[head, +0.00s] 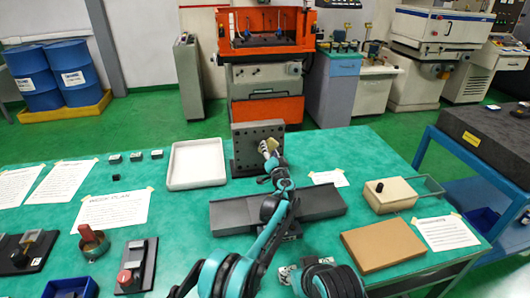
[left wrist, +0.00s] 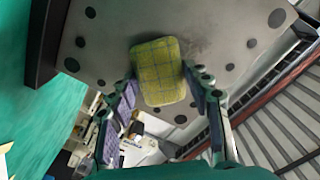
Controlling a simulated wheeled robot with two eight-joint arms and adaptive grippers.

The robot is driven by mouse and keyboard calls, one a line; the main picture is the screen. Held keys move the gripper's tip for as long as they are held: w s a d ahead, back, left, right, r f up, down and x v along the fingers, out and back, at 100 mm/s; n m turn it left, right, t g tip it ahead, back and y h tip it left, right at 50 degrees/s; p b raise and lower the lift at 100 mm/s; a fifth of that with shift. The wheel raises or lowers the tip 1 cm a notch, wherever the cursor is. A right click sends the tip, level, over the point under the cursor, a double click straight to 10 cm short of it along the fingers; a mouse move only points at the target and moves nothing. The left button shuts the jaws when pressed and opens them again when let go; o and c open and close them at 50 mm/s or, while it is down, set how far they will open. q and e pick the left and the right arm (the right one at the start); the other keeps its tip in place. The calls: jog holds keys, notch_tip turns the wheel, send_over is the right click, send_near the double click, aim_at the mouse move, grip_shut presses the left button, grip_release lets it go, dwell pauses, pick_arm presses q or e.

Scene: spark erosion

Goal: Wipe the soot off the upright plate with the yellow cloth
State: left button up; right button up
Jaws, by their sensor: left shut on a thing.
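The upright plate (head: 243,141) is grey with rows of dark holes and stands at the far edge of the green table. It fills the upper part of the left wrist view (left wrist: 225,35). My left gripper (head: 268,148) is in front of the plate, shut on the yellow cloth (head: 273,144). In the left wrist view the cloth (left wrist: 160,72) is a checked pad between both fingers, over the plate's face; I cannot tell whether it touches. A faint dark soot smudge (left wrist: 196,46) shows beside the cloth. My right gripper is not in view.
A white tray (head: 196,184) lies left of the plate. A dark grey channel-shaped block (head: 318,203) lies below my left forearm. A cream box (head: 390,194) and a brown board (head: 388,244) lie to the right. An orange machine (head: 265,110) stands behind the table.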

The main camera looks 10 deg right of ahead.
aim_at(246, 148)
pick_arm(q)
jog(key=shift+d, duration=1.05)
jog(key=shift+w+a+b, duration=0.1)
jog(key=shift+a+b, duration=0.3)
jog(key=shift+a, duration=3.4)
jog(key=shift+w+a, duration=0.15)
jog(key=shift+a, duration=1.75)
jog(key=shift+s, duration=3)
